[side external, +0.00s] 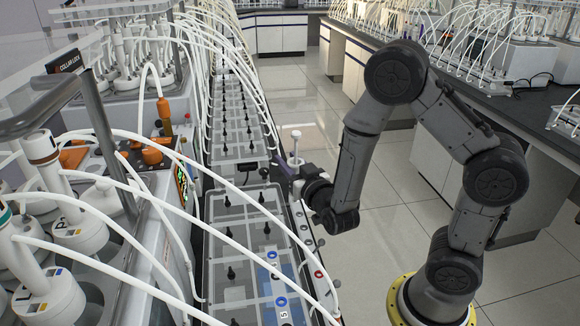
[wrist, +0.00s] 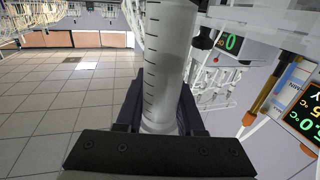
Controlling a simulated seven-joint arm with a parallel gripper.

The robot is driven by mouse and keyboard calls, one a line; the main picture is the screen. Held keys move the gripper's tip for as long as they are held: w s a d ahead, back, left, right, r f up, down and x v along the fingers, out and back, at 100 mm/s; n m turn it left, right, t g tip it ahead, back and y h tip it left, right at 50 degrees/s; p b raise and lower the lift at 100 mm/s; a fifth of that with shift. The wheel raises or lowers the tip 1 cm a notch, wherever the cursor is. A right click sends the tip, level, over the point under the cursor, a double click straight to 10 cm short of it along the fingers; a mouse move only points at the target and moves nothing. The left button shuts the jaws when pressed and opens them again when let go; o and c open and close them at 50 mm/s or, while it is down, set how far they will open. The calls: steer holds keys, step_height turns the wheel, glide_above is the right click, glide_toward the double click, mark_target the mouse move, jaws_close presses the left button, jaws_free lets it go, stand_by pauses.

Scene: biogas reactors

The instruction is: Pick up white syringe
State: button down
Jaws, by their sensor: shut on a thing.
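The white syringe (wrist: 168,62) stands between the fingers of my gripper (wrist: 160,112) in the wrist view. Its barrel is pale and translucent with black graduation marks, and its upper end runs out of the frame. In the side external view the syringe (side external: 295,146) shows as a white upright piece with a wider top, above my gripper (side external: 291,178). My gripper is shut on it beside the right edge of the tank row.
Long clear-lidded tanks (side external: 232,262) with black fittings lie left of my gripper. White tubes (side external: 135,187) arch over them from the reactor bottles (side external: 50,285). A device with a lit display (side external: 182,186) stands left. Open tiled floor (side external: 391,234) lies to the right.

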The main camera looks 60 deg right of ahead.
steer(key=s+a+r, duration=0.3)
steer(key=s+r, duration=0.9)
steer(key=s, duration=0.1)
steer(key=shift+s, duration=0.35)
steer(key=shift+r, duration=0.25)
steer(key=shift+r, duration=1.05)
steer(key=shift+r, duration=0.25)
